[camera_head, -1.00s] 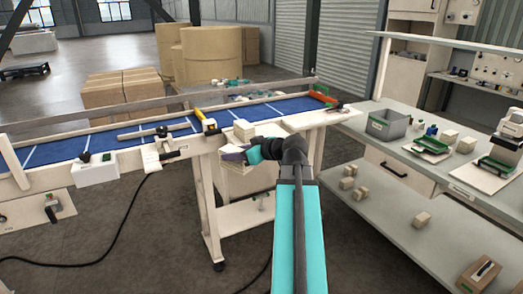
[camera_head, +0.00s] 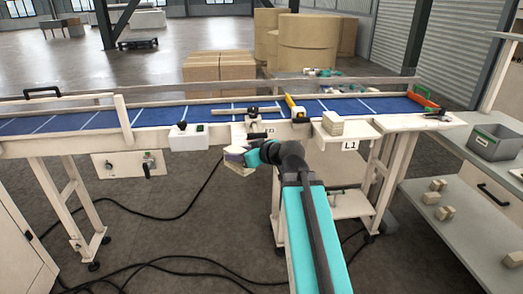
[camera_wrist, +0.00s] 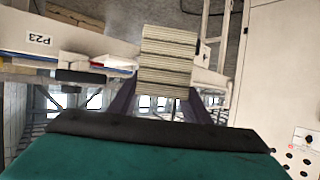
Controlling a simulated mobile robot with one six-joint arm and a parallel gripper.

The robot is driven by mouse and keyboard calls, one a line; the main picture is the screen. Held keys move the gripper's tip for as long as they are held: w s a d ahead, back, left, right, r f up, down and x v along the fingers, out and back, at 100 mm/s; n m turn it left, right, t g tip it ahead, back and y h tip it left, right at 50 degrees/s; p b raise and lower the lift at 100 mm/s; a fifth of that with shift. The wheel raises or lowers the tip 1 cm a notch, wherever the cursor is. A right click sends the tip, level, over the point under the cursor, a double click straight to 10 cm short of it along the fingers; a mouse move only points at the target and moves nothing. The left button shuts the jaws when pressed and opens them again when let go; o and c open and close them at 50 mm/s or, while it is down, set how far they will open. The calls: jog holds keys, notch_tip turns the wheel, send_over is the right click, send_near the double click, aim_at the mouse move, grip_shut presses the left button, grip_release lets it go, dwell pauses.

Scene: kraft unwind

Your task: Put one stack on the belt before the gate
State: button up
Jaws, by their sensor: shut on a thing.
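My gripper (camera_head: 238,155) is shut on a pale, layered stack (camera_head: 237,169), held in front of the belt's near side and below its surface. In the wrist view the held stack (camera_wrist: 167,58) shows several layers between the dark fingers. The blue belt (camera_head: 80,121) with white cross lines runs across the head view. A yellow-and-black piece (camera_head: 296,110) and a metal bar on a clamp (camera_head: 236,110) sit at the belt; I cannot tell which is the gate.
A white box with a black knob (camera_head: 188,137) juts from the belt's near side. A pale frame (camera_head: 122,117) stands over the belt at left. A grey bin (camera_head: 495,142) and small blocks (camera_head: 431,198) are on the right-hand bench. Cables lie on the floor.

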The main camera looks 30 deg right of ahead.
jog(key=w+a+m+h, duration=0.1)
jog(key=w+a, duration=0.3)
jog(key=a, duration=1)
jog(key=shift+w+d+r+m+t+h, duration=0.3)
jog(key=shift+w+r+m+h, duration=0.25)
jog(key=shift+r+m+h, duration=0.25)
jog(key=shift+w+d+r+m+t+h, duration=0.2)
jog(key=shift+w+d+r+m+h, duration=0.25)
jog(key=shift+r+h, duration=0.45)
jog(key=shift+a+f, duration=0.1)
jog(key=shift+f, duration=0.05)
